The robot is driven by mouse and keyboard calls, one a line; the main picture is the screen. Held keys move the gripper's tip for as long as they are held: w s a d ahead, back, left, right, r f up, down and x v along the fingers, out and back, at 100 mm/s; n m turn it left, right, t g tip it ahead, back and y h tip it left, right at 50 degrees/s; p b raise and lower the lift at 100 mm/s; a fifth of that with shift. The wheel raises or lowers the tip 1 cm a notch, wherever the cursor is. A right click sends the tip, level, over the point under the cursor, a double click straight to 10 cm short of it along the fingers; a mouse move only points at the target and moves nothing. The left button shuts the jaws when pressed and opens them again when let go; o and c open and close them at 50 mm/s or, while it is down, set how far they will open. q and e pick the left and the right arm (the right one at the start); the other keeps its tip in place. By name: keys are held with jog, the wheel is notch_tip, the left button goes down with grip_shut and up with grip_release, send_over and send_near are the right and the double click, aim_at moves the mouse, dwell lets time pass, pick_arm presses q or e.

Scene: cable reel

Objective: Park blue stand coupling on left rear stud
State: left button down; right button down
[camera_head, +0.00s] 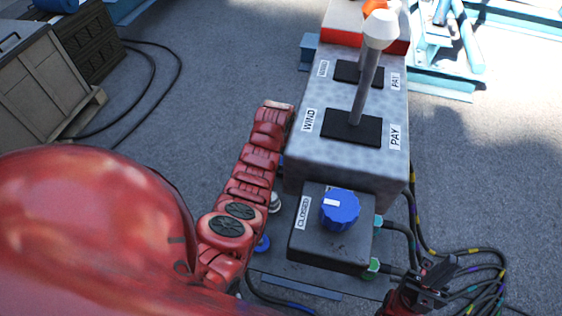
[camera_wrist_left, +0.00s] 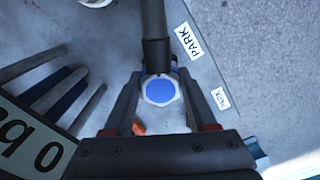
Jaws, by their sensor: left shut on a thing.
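In the left wrist view the blue coupling (camera_wrist_left: 160,90), with a pale scalloped rim and a black hose (camera_wrist_left: 154,30), sits between the fingers of my left gripper (camera_wrist_left: 161,84), which is shut on it. PARK labels (camera_wrist_left: 190,42) lie on the grey surface to its right. I cannot make out the left rear stud, or whether the coupling touches one. In the head view my left gripper is hidden. A small blue round part (camera_head: 262,243) shows beside my left arm; I cannot tell what it is. My right gripper (camera_head: 440,275) is at the lower right, its jaw opening unclear.
The lever console (camera_head: 300,172) and a box with a blue knob (camera_head: 340,209) stand right of my left arm. Teal (camera_head: 378,222) and green (camera_head: 372,266) couplings with hoses are on its right. Dark fins (camera_wrist_left: 75,95) and a sign (camera_wrist_left: 30,140) lie left in the wrist view.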

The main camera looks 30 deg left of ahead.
pick_arm(q)
jog(key=shift+f, duration=0.4)
jog(key=shift+c, duration=0.6)
grip_release()
jog(key=shift+r, duration=0.1)
jog(key=shift+r+b, duration=0.3)
notch_tip(320, 180, up, 7)
jog(key=shift+f, duration=0.1)
notch_tip(320, 180, up, 10)
jog(key=p, duration=0.6)
